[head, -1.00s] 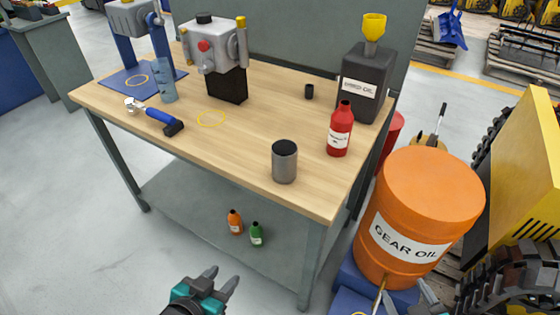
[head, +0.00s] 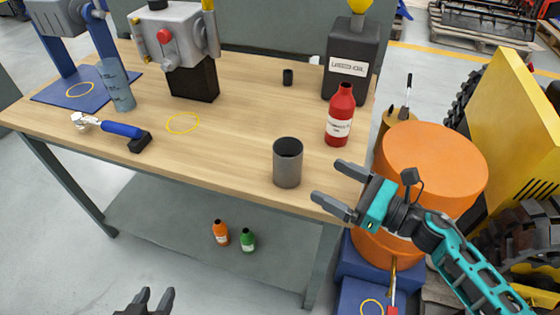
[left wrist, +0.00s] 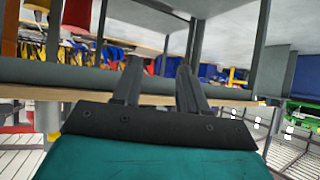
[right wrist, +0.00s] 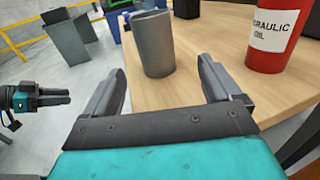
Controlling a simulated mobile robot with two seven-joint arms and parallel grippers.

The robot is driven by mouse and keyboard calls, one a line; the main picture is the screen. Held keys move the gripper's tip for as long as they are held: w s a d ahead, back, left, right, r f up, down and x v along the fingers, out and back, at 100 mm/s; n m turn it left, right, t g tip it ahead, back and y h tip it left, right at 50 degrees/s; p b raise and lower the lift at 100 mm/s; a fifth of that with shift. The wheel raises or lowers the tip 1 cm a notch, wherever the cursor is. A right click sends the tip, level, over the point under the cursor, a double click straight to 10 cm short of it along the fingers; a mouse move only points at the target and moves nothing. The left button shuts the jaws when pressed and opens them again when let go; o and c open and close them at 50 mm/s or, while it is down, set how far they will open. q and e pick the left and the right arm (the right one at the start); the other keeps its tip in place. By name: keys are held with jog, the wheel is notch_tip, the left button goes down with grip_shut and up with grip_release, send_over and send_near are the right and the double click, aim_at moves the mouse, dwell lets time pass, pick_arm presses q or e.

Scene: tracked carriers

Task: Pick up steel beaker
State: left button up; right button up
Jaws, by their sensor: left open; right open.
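The steel beaker (head: 287,166) is a grey, open-topped cylinder standing upright near the front edge of the wooden bench, right of its middle. My right gripper (head: 328,184) is open and empty, just right of the beaker and apart from it. In the right wrist view the beaker (right wrist: 153,45) stands beyond the gap between the open fingers (right wrist: 165,85), nearer the left one. My left gripper (head: 152,298) is open and empty, low in front of the bench at the bottom of the head view. Its fingers also show in the left wrist view (left wrist: 157,85).
A red hydraulic oil bottle (head: 340,118) stands behind and right of the beaker, near a black oil can (head: 346,75). An orange gear oil drum (head: 430,160) stands right of the bench.

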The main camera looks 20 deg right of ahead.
aim_at(299, 169)
jog(key=x, duration=0.5)
jog(key=shift+w+a+r+p, duration=0.1)
jog(key=shift+w+a+p, duration=0.1)
jog(key=shift+w+p, duration=0.15)
jog(key=shift+w+a, duration=0.3)
jog(key=shift+a, duration=0.05)
jog(key=x, duration=0.1)
jog(key=p+x, duration=0.1)
jog(key=x, duration=0.1)
jog(key=shift+a, duration=0.5)
jog(key=shift+w+a, duration=0.35)
jog(key=shift+w, duration=0.15)
pick_arm(q)
jog(key=shift+s+a+r, duration=0.3)
jog(key=shift+s+r, duration=0.05)
jog(key=shift+s, duration=0.15)
pick_arm(e)
jog(key=shift+c, duration=0.4)
jog(key=c, duration=1.1)
